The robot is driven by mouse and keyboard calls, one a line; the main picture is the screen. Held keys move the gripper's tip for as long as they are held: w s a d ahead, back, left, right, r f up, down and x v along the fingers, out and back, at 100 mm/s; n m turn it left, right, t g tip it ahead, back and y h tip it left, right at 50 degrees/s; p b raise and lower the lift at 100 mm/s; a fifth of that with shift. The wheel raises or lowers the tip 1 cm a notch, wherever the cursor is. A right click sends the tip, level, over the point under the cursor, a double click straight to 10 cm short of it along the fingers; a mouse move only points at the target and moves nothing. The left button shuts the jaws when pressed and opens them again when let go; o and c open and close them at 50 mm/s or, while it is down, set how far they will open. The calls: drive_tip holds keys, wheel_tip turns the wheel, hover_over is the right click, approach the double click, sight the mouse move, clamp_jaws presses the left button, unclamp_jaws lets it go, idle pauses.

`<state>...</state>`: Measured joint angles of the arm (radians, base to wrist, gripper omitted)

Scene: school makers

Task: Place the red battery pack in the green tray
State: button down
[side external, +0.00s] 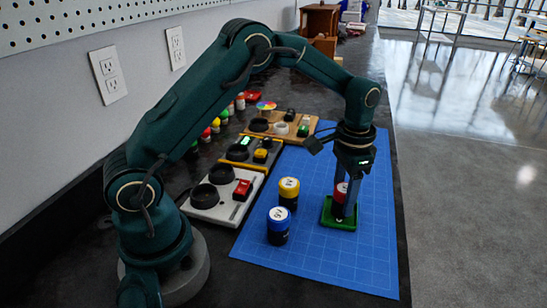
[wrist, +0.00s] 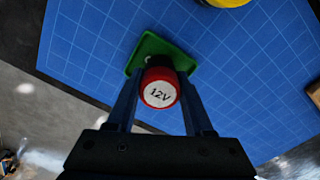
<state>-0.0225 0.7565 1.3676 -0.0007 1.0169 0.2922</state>
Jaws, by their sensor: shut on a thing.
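The red battery pack (side external: 341,192) has a white top label and a dark lower part. In the wrist view the red battery pack (wrist: 159,88) shows "12V" on its label. My gripper (side external: 346,195) is shut on it, one finger on each side, and it also shows in the wrist view (wrist: 158,92). The green tray (side external: 339,224) lies on the blue mat directly below and around the pack's base. In the wrist view the green tray (wrist: 150,44) shows behind the pack. I cannot tell whether the pack's base touches the tray floor.
A yellow-topped pack (side external: 289,192) and a blue-topped pack (side external: 278,226) stand left of the tray on the blue mat (side external: 340,265). Charger stations (side external: 222,194) line the mat's left side. The mat's front is clear.

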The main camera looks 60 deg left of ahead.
sight(344, 188)
drive_tip(key=shift+c, duration=1.4)
unclamp_jaws()
wheel_tip(344, 188, up, 11)
drive_tip(key=shift+w+r, duration=0.1)
drive_tip(key=shift+r, duration=0.05)
drive_tip(key=s+r+n+t, duration=0.25)
drive_tip(key=s+r, duration=0.35)
drive_tip(key=s, duration=0.4)
drive_tip(key=s+f+t, duration=0.3)
drive_tip(key=s+f, duration=0.1)
drive_tip(key=s, duration=0.5)
drive_tip(key=shift+s+d+f, duration=0.2)
drive_tip(key=shift+d, duration=0.15)
drive_tip(key=shift+n, duration=0.25)
